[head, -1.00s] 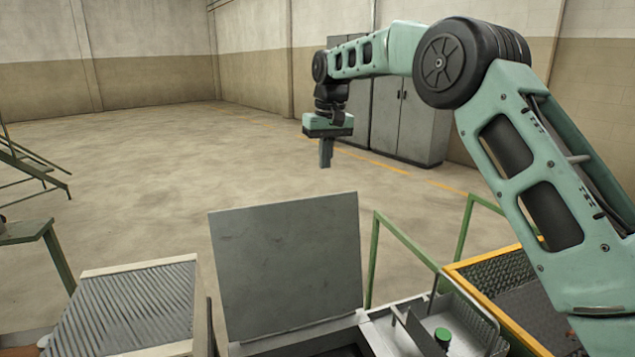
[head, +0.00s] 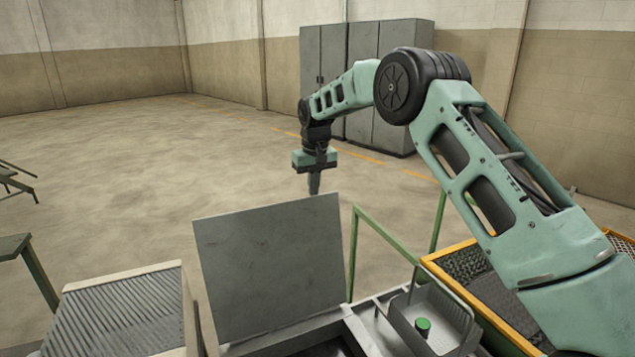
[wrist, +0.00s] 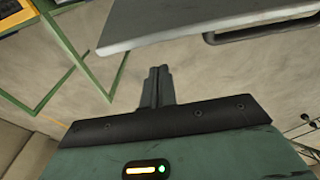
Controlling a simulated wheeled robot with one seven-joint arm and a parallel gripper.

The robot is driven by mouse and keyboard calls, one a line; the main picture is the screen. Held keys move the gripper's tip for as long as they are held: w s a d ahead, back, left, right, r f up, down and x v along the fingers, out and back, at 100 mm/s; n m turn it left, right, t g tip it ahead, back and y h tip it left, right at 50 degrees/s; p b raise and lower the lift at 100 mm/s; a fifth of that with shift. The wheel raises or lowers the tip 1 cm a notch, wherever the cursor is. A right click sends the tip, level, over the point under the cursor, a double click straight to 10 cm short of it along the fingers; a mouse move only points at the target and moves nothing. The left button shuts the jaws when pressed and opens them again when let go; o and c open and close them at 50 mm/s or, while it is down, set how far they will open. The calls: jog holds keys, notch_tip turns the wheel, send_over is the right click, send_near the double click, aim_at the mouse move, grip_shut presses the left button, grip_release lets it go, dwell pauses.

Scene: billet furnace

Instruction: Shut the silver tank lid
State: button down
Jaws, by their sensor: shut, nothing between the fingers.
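The silver tank lid (head: 270,262) stands open, raised close to upright on the tank (head: 290,335), whose dark opening shows at the bottom edge of the head view. My gripper (head: 314,188) points down just behind the lid's top edge, near its right part; the fingertips come close to that edge in the picture. In the wrist view my gripper (wrist: 157,75) is shut and empty, its fingers together. The lid (wrist: 190,18) fills the top of that view, with a dark handle (wrist: 262,28) on it. A gap of floor shows between fingers and lid.
A ribbed grey panel (head: 125,312) is left of the tank. A tray with a green-capped item (head: 422,324), green rails (head: 385,235) and a yellow-edged platform (head: 480,275) are at right. Grey cabinets (head: 375,75) stand behind; the floor beyond the lid is clear.

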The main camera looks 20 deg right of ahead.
jog(key=s, duration=0.1)
jog(key=s+p, duration=0.1)
jog(key=s, duration=0.1)
jog(key=shift+r, duration=0.4)
jog(key=shift+s+a, duration=0.1)
